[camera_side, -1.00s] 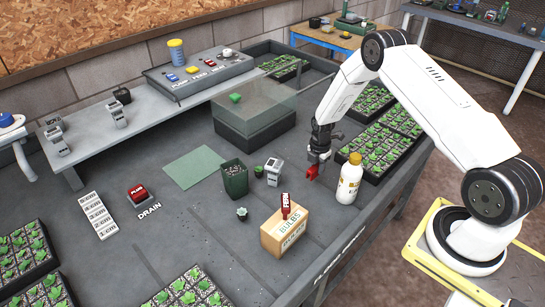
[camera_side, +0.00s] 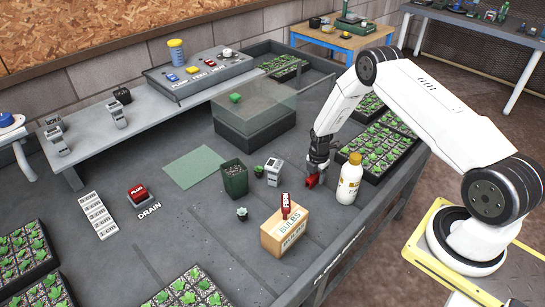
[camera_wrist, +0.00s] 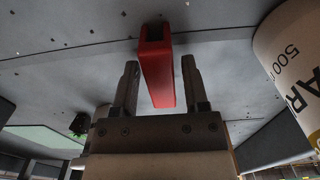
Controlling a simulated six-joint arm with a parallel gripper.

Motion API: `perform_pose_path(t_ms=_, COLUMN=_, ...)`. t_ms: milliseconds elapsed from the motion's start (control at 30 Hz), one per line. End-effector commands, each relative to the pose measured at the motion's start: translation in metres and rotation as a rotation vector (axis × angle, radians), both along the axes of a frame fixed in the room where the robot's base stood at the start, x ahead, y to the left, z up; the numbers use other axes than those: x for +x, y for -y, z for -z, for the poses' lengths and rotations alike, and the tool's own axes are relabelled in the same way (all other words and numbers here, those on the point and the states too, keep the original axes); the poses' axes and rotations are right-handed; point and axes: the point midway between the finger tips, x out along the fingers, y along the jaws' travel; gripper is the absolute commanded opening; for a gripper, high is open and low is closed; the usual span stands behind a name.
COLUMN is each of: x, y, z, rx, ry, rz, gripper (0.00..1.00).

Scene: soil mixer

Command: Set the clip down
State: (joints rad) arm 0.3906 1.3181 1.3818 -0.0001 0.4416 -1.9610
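The clip (camera_wrist: 157,70) is a red narrow block. In the wrist view it lies between my two gripper fingers (camera_wrist: 160,88), with a visible gap on each side, so the fingers are apart and do not seem to press on it. In the side view the red clip (camera_side: 313,181) is at the tips of my gripper (camera_side: 316,174), low at the grey table, left of the white bottle. Its far end looks against the table top in the wrist view; exact contact is hard to tell.
The white bottle (camera_side: 349,179) stands close on the right and also shows in the wrist view (camera_wrist: 297,60). A cardboard bulbs box (camera_side: 286,235) with a red fern tag (camera_side: 287,205) stands in front. A small grey device (camera_side: 273,170) and a dark pot (camera_side: 234,179) stand left.

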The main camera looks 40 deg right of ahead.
Motion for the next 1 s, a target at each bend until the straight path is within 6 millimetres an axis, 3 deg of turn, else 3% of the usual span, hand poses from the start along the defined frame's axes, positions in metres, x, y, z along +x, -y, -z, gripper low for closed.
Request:
perform_pose_path(t_ms=567, x=0.0, y=0.0, z=-0.007, rx=0.0, ry=0.001, rz=0.0, gripper=0.7)
perform_pose_path(t_ms=1000, x=0.001, y=0.0, z=-0.054, rx=-0.001, ry=0.002, rz=0.0, gripper=0.7)
